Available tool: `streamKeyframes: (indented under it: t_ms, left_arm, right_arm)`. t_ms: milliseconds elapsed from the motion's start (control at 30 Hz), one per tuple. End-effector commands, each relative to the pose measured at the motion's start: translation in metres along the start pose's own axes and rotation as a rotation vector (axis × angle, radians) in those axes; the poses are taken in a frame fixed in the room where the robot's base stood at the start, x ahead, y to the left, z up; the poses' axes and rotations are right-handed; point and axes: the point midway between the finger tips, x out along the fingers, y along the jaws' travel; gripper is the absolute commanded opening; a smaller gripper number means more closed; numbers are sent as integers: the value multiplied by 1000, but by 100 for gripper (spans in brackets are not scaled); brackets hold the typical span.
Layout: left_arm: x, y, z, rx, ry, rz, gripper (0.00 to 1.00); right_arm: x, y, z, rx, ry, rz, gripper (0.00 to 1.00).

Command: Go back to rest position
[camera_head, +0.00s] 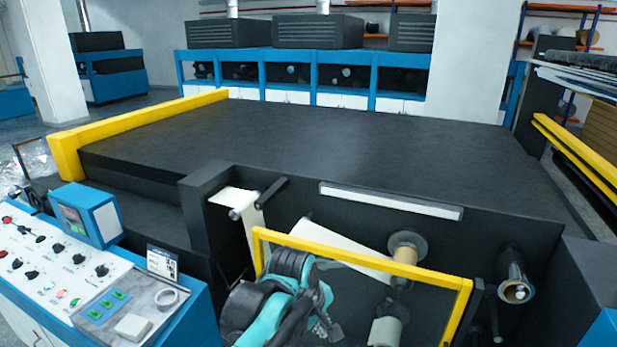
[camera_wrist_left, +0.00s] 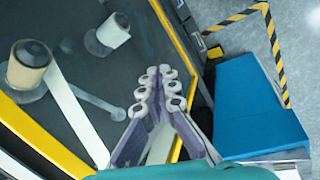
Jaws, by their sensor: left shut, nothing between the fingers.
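My left arm, teal and black, rises from the bottom of the head view, in front of the yellow-framed opening (camera_head: 375,257) of the laminating machine. My left gripper (camera_wrist_left: 163,78) shows in the left wrist view with its two pale, purple-edged fingers closed together. Nothing is between them. In the head view its fingertips are hard to make out against the arm. My right gripper is in neither view.
Rolls on spindles, one tan-cored (camera_head: 405,248) and one pale (camera_head: 386,330), sit behind the yellow frame. A metal-ended roller (camera_head: 514,290) is at right. A control panel (camera_head: 60,262) stands at left. The wrist view shows a blue cabinet (camera_wrist_left: 255,110) and striped floor tape (camera_wrist_left: 277,55).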

Motion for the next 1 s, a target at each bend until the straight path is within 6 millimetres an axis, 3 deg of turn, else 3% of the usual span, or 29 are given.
streamKeyframes:
  t_ms: [33, 300, 400, 500, 667, 867, 900, 1000]
  left_arm:
    - [1, -32, -14, 71, 38, 19, 0]
    - [4, -174, -56, 535, 273, 28, 0]
    - [14, -215, -61, 676, 344, -4, 0]
    - [22, -243, -63, 779, 394, -36, 0]
    - [27, -261, -65, 858, 429, -65, 0]
    - [26, -262, -65, 868, 431, -68, 0]
    - [26, -261, -65, 868, 431, -68, 0]
    - [26, -261, -65, 867, 430, -67, 0]
  right_arm:
    - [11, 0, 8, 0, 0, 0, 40]
    - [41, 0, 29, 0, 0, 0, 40]
    - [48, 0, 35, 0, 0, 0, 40]
    - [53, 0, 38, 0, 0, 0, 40]
    - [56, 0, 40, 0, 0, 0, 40]
    - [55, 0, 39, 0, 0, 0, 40]
    - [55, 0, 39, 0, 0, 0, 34]
    - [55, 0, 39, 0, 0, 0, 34]
